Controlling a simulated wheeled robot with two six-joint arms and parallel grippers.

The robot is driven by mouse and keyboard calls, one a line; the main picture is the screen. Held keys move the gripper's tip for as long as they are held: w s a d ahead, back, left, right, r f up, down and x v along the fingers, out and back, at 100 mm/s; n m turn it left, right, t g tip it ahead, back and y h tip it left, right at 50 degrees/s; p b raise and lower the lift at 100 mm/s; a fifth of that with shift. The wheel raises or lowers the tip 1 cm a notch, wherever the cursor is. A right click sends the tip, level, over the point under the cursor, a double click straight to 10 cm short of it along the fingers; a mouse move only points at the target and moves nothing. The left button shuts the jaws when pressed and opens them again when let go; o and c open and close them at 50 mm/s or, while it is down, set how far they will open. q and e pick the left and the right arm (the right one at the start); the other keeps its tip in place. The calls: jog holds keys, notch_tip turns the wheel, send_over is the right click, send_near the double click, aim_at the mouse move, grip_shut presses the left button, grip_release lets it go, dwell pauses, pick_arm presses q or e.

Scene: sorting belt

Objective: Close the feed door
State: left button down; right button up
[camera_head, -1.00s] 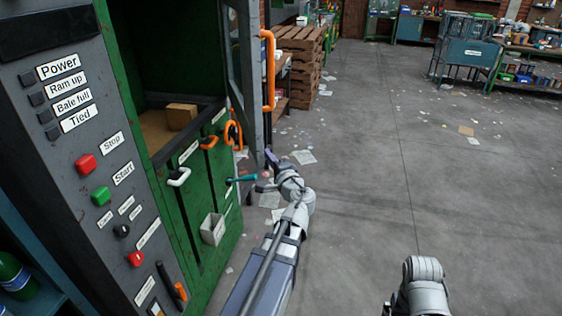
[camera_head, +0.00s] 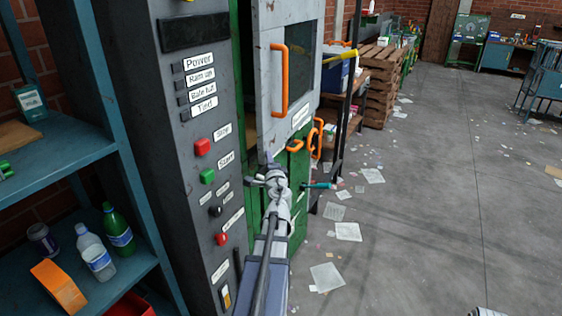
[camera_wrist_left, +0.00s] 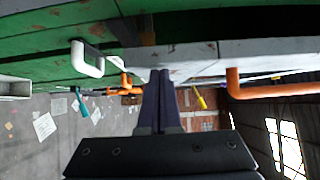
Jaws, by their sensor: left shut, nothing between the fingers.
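The feed door (camera_head: 272,100) is a grey panel with a dark window and an orange bar handle (camera_head: 279,80). It stands across the front of the green baler, over the feed opening. A narrow dark gap shows along its left side, and I cannot tell whether it sits flush. My left gripper (camera_head: 268,160) is shut and empty at the door's lower edge. In the left wrist view its closed fingers (camera_wrist_left: 160,80) are close to the grey door (camera_wrist_left: 205,58); contact is unclear. The handle is to their right.
A grey control panel (camera_head: 192,140) with red and green buttons stands left of the door. Orange latches (camera_head: 315,138) and a teal handle (camera_head: 319,185) stick out below it. A blue shelf (camera_head: 70,175) with bottles is at far left. The floor at right is open, with scattered papers.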

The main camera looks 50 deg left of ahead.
pick_arm(q)
jog(key=shift+s+a, duration=0.1)
jog(key=shift+a, duration=0.2)
jog(key=shift+d, duration=0.15)
